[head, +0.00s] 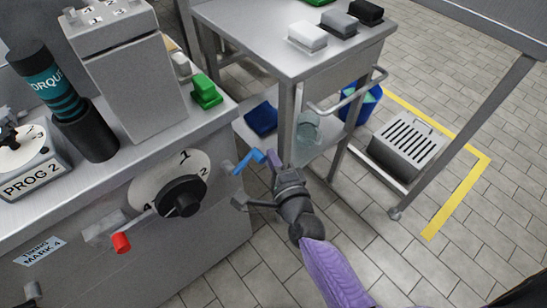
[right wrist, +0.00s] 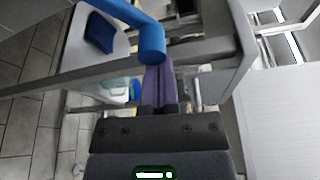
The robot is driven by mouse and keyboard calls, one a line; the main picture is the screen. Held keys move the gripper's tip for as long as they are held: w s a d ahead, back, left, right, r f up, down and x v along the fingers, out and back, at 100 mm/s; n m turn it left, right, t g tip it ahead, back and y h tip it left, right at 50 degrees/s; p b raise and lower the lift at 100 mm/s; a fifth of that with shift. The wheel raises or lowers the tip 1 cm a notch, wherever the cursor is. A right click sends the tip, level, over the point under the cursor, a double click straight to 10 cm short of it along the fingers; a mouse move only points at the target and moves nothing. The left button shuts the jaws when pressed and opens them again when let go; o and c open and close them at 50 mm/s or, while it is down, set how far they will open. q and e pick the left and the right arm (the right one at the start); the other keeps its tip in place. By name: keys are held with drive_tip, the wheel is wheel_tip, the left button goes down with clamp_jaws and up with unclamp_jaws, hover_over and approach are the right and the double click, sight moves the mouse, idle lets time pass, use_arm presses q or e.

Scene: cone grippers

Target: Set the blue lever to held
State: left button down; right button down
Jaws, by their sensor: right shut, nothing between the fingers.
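The blue lever (head: 246,161) sticks out from the right end of the machine and angles up to the right in the head view. In the right wrist view, its thick blue bar (right wrist: 151,38) crosses the top middle and has a rounded end. My right gripper (head: 272,157) is shut and empty, with its purple fingers just right of the lever's outer end. In the right wrist view, the shut fingertips (right wrist: 157,66) meet the lever's lower edge in the picture. I cannot tell whether they touch it. No held marking is readable. My left gripper is not in view.
The machine front has a black dial (head: 181,197) and a red-tipped lever (head: 121,242). A steel table (head: 262,40) with several blocks stands behind. A blue cloth (head: 261,118) lies on its lower shelf. A slotted grey box (head: 408,144) stands to the right. Tiled floor is open at lower right.

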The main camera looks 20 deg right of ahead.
sight(263, 157)
drive_tip(key=r+n, duration=0.1)
drive_tip(key=n, duration=0.1)
drive_tip(key=a+r+n+t+p, duration=0.1)
drive_tip(key=s+a+r+n, duration=0.1)
drive_tip(key=n, duration=0.1)
drive_tip(key=shift+a+r+n+t+p, duration=0.2)
drive_tip(key=shift+n+t+p, duration=0.1)
drive_tip(key=shift+t, duration=0.1)
drive_tip(key=n, duration=0.1)
drive_tip(key=a+n, duration=0.1)
drive_tip(key=shift+s+a+r+n+t+y, duration=0.2)
drive_tip(key=shift+s+r+n+t+y, duration=0.1)
drive_tip(key=shift+r+n+t, duration=0.1)
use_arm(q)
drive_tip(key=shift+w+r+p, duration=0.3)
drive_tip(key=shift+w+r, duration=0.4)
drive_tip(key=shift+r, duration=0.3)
use_arm(e)
drive_tip(key=shift+s+a+r+n+y, duration=0.15)
drive_tip(key=shift+a+n+y, duration=0.35)
drive_tip(key=shift+n, duration=0.6)
